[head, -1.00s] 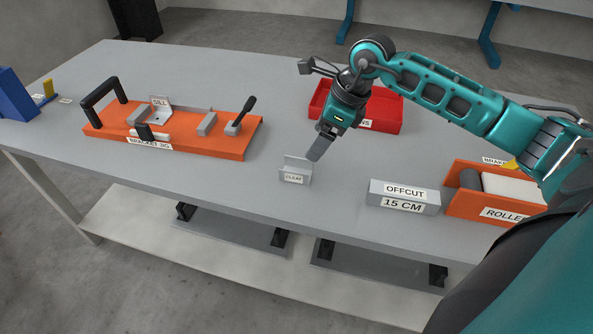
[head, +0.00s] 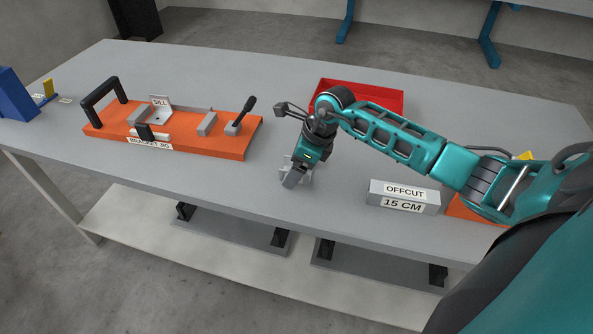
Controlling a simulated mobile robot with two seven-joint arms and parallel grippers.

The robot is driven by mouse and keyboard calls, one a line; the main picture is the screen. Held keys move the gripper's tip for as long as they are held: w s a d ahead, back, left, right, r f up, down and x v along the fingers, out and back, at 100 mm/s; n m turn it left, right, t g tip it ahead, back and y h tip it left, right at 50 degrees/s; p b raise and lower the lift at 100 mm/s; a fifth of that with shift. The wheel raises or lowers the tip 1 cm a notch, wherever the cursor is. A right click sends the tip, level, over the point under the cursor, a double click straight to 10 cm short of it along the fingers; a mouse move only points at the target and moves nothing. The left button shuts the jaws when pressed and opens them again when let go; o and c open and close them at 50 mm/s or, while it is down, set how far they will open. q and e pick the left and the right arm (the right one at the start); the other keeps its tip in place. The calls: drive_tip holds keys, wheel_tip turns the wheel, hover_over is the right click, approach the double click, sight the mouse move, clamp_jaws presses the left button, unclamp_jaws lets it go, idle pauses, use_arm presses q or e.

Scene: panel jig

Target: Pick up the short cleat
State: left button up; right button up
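The short cleat (head: 306,175) is a small light-grey angle piece on the table's front middle. My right gripper (head: 292,180) is right over it and hides most of it and its label; only pale edges show on either side of the fingers. I cannot tell whether the fingers are open around the cleat or shut on it. My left gripper is not in view.
An orange bracket jig (head: 215,147) with a black handle, a clamp lever and a bracket marked SILL stands left. A grey offcut block (head: 376,198) marked 15 CM is to the right. A red tray (head: 380,95) lies behind my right arm, which partly covers an orange roller holder (head: 468,209).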

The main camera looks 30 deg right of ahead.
drive_tip(key=shift+c, duration=0.4)
drive_tip(key=c, duration=1)
drive_tip(key=shift+r, duration=0.1)
